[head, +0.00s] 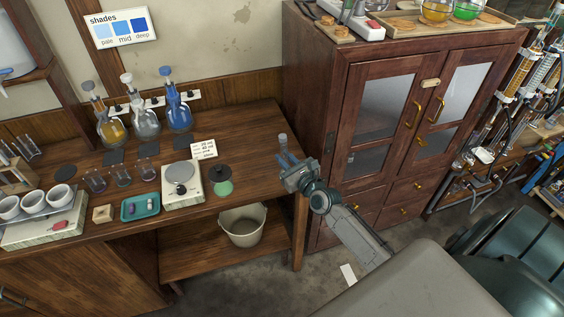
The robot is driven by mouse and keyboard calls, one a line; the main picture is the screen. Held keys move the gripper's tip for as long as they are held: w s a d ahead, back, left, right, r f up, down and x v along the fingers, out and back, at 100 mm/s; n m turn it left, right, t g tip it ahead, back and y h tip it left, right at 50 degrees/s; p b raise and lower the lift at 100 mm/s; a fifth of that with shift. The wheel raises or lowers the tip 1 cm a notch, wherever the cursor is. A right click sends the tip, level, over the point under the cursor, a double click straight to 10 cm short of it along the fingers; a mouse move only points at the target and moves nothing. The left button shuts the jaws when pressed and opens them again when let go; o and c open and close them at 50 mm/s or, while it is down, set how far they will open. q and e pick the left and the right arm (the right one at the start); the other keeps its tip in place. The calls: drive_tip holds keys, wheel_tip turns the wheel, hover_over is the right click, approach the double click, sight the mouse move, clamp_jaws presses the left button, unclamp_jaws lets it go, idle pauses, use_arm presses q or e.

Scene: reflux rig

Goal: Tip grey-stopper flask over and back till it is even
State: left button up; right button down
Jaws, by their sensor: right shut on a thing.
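My right gripper (288,162) is shut near the bench's right end, in front of the cabinet. It holds a small, narrow vessel with a grey stopper (283,138) pointing up, which I take for the grey-stopper flask. It looks roughly upright, leaning slightly left. Most of its body is hidden by the gripper, and its contents are too small to judge. It appears held above the bench's right edge. My left gripper is not in view.
A bucket (242,225) stands below. The cabinet (335,120) is close behind my right gripper.

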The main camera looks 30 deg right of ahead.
drive_tip(key=shift+n, duration=0.9)
drive_tip(key=n+b, duration=0.1)
drive_tip(key=n, duration=0.2)
drive_tip(key=shift+a, duration=0.15)
drive_tip(key=n+b, duration=0.1)
drive_tip(key=n, duration=0.1)
drive_tip(key=shift+f+n, duration=0.1)
drive_tip(key=shift+n, duration=0.3)
drive_tip(key=n+b, duration=0.4)
drive_tip(key=b, duration=0.1)
drive_tip(key=shift+f, duration=0.1)
drive_tip(key=n+b, duration=0.2)
drive_tip(key=b, duration=0.1)
drive_tip(key=shift+n+b, duration=0.3)
drive_tip(key=shift+n, duration=0.1)
drive_tip(key=shift+r+p, duration=0.45)
drive_tip(key=shift+p, duration=0.2)
drive_tip(key=m+p, duration=0.5)
drive_tip(key=p, duration=0.3)
drive_tip(key=shift+r+m, duration=0.1)
drive_tip(key=shift+m, duration=0.3)
drive_tip(key=m, duration=0.3)
drive_tip(key=m+p, duration=0.1)
drive_tip(key=shift+f+m, duration=0.25)
drive_tip(key=shift+m, duration=0.05)
drive_tip(key=m, duration=0.5)
